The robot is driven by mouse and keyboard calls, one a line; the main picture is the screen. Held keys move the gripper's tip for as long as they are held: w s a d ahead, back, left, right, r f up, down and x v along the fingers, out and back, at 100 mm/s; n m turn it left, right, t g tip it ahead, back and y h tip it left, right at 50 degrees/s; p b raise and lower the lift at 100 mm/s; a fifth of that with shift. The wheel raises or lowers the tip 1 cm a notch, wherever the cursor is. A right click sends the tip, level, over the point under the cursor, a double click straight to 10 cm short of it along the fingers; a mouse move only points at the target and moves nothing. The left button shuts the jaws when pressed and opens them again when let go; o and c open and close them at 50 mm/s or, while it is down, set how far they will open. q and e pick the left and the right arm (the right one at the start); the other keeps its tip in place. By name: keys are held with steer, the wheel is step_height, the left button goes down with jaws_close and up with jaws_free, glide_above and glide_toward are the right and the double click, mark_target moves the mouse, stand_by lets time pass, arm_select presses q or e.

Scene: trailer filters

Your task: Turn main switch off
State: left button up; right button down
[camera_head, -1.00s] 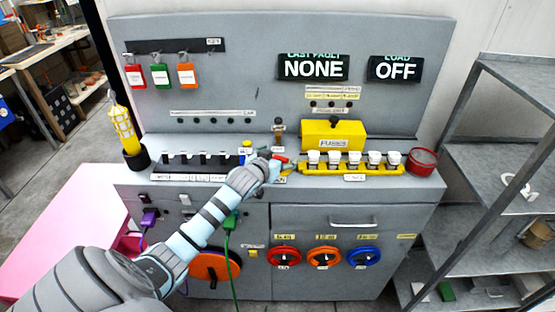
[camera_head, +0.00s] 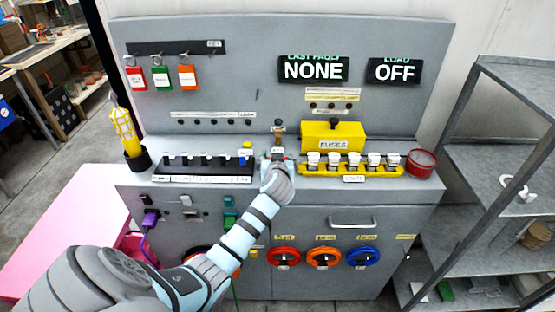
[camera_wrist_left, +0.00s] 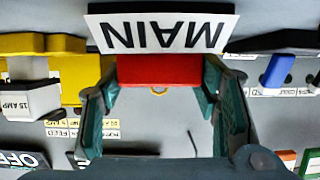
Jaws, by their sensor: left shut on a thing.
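The main switch shows in the left wrist view as a red handle (camera_wrist_left: 160,70) beside a white label reading MAIN (camera_wrist_left: 161,33), which appears upside down. My left gripper (camera_wrist_left: 159,92) has its two fingers on either side of the red handle and is shut on it. In the head view my left gripper (camera_head: 276,168) is at the middle of the grey console's ledge, mostly hiding the switch. The load display (camera_head: 394,69) reads OFF and the fault display (camera_head: 313,68) reads NONE. My right gripper is not in view.
A yellow fuse box (camera_head: 333,135) and a row of white-capped fuses (camera_head: 351,164) stand right of the gripper. A row of small switches (camera_head: 206,162) lies left. Three round valves, the middle one orange (camera_head: 324,257), are on the front below. A metal shelf (camera_head: 500,165) stands at right.

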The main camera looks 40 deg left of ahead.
arm_select(q)
steer(key=o, duration=1.2)
steer(key=shift+c, duration=0.2)
steer(key=v, duration=1.2)
